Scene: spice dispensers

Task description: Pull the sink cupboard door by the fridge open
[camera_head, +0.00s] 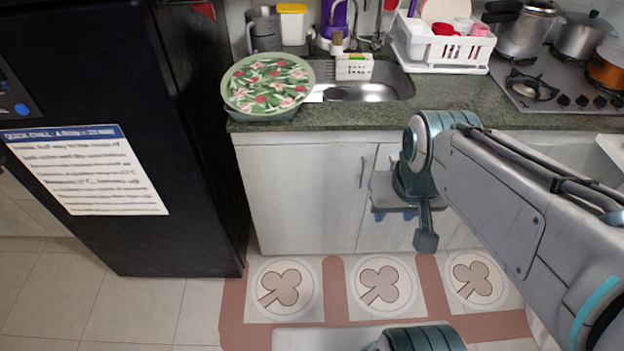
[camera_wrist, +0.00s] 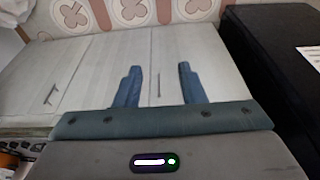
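The sink cupboard door by the fridge (camera_head: 300,200) is a pale grey-white panel under the counter, and it looks closed. Its thin vertical handle (camera_head: 362,172) is near the door's right edge. In the wrist view, which is upside down, the door (camera_wrist: 205,55) lies beside the fridge, and the handle (camera_wrist: 158,86) shows between my fingers in the picture. My gripper (camera_wrist: 158,72) is open and empty, its two blue fingers apart. In the head view my gripper (camera_head: 394,214) is right of the handle, in front of the neighbouring door. Its distance to the handle is unclear.
The black fridge (camera_head: 120,130) stands left of the cupboard. The green counter (camera_head: 450,112) overhangs the doors. The tiled floor (camera_head: 130,310) in front is clear.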

